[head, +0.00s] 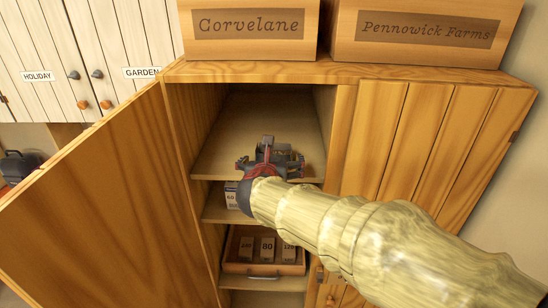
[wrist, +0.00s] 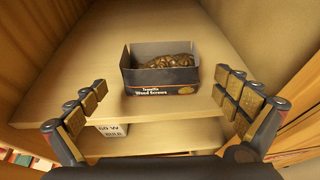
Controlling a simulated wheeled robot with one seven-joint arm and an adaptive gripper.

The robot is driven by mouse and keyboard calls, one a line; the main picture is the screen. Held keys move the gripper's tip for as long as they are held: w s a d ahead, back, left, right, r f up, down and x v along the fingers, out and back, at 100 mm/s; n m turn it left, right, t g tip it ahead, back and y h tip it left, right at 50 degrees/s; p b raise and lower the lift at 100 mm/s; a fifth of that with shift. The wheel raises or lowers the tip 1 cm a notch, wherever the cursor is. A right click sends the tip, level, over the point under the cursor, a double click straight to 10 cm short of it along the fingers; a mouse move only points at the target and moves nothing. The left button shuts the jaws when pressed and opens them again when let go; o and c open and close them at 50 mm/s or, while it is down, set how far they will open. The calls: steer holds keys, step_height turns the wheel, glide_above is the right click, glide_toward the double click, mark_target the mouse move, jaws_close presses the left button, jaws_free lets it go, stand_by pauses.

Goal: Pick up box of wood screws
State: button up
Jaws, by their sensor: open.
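The box of wood screws (wrist: 160,80) is a dark open-topped box with an orange band, filled with brown screws. In the wrist view it sits upright on the cabinet's upper shelf (wrist: 105,50), its lettered front facing me. My gripper (wrist: 165,110) is open and empty, its padded fingers spread wide to the left and right in front of the box, not touching it. In the head view my gripper (head: 270,160) is at the front of that shelf, and the box is mostly hidden behind it.
The cabinet's left door (head: 110,210) stands open; the right door (head: 425,150) is shut. A light bulb box (wrist: 112,130) is on the shelf below. Lower down is a tray (head: 240,268) of blocks. Cabinet walls stand close on both sides. Two wooden crates (head: 250,50) (head: 425,48) sit on top.

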mark_target(273, 159)
steer(key=p+x, duration=0.1)
steer(key=x, duration=0.3)
steer(key=shift+w+f, duration=0.15)
steer(key=shift+d, duration=0.1)
steer(key=shift+c, duration=0.7)
steer(key=c, duration=1.5)
steer(key=shift+r, duration=0.2)
